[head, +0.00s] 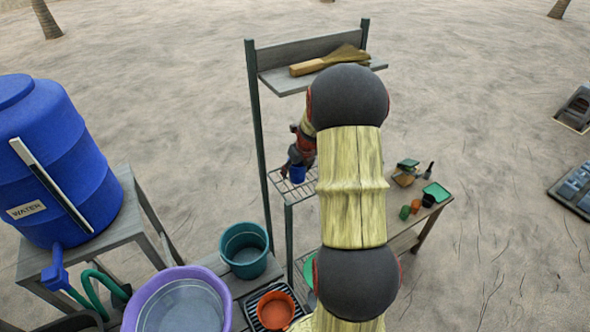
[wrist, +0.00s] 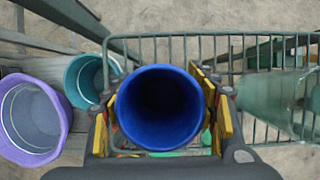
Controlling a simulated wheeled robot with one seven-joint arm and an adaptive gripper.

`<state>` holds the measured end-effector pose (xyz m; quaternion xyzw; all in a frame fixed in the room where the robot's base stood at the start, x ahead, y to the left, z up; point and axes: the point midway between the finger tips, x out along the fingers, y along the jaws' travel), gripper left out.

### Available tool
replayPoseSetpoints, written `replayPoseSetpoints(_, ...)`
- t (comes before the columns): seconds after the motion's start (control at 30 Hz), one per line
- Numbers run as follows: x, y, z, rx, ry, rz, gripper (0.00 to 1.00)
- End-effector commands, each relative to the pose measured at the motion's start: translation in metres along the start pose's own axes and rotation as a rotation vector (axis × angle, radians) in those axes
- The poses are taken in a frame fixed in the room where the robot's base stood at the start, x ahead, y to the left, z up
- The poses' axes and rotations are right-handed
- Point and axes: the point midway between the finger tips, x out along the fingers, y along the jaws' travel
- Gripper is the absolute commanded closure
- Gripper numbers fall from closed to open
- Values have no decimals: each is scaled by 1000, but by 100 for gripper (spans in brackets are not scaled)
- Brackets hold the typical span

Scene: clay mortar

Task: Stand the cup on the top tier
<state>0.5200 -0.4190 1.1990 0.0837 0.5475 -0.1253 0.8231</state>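The blue cup (head: 298,173) is at my gripper (head: 297,157), by the wire tier (head: 277,186) of the rack. In the wrist view the cup (wrist: 160,107) faces the camera with its round open mouth, between the yellow finger pads, which are closed against its sides. The wire tier (wrist: 250,50) shows behind it; I cannot tell whether the cup touches the wires. The top tier (head: 285,83) is a grey wooden shelf with a backboard, above the gripper.
A wooden-handled brush (head: 325,60) lies on the top tier; its left end is bare. A purple basin (head: 213,281), teal bucket (head: 232,236) and orange bowl (head: 276,293) stand below. A blue water barrel (head: 70,150) is at left. A low table (head: 402,240) with small pots is at right.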

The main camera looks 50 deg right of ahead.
Motion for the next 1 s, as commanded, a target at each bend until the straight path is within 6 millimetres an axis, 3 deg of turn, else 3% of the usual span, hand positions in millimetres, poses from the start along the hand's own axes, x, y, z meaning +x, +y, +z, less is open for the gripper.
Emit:
replayPoseSetpoints(0.13,0,0,0,0,0,0,33)
replayPoseSetpoints(0.53,-8,0,2,-1,-2,-1,33)
replayPoseSetpoints(1.0,-96,-1,2,-1,-3,-2,33)
